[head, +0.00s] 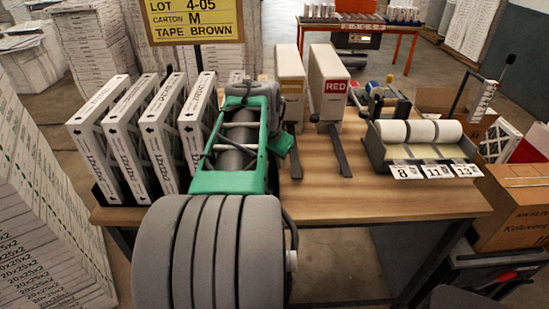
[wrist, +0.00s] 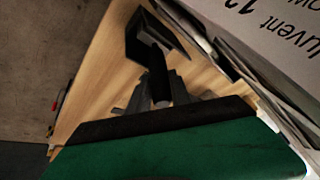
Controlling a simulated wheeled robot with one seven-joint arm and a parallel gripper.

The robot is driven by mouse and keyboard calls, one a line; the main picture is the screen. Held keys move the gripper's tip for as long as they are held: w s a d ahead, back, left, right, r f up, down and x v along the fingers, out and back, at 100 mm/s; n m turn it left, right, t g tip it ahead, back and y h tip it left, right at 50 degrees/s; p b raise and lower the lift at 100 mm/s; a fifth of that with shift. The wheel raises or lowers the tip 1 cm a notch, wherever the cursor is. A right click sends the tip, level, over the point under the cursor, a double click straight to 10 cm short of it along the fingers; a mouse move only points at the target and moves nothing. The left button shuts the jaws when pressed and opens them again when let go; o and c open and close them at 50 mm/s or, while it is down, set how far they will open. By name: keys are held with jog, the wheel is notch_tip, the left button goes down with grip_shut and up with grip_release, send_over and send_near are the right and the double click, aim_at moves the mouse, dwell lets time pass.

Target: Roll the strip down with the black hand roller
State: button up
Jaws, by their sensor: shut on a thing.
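My gripper (wrist: 156,94) shows in the wrist view with its two dark fingers closed around a black rod with a grey end, which I take for the black hand roller (wrist: 158,70). A dark angular piece adjoins its far end; I cannot tell whether it is part of the roller or a separate holder. In the head view my green and grey arm hides the gripper and the roller. White filter cartons (head: 96,145) stand upright in a row at the left of the wooden table (head: 390,205). I cannot make out the strip in either view.
A dispenser with white rolls (head: 421,131) and number cards is at the right. Tape dispensers (head: 380,98) sit behind it.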

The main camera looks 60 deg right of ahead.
grip_shut()
jog(key=shift+s+r, duration=0.1)
jog(key=shift+r, duration=0.05)
jog(key=shift+r, duration=0.15)
jog(key=shift+s+d+r+p, duration=0.1)
jog(key=shift+s+r+p, duration=0.05)
jog(key=shift+r+p, duration=1.3)
notch_tip(320, 180, up, 10)
jog(key=p, duration=0.5)
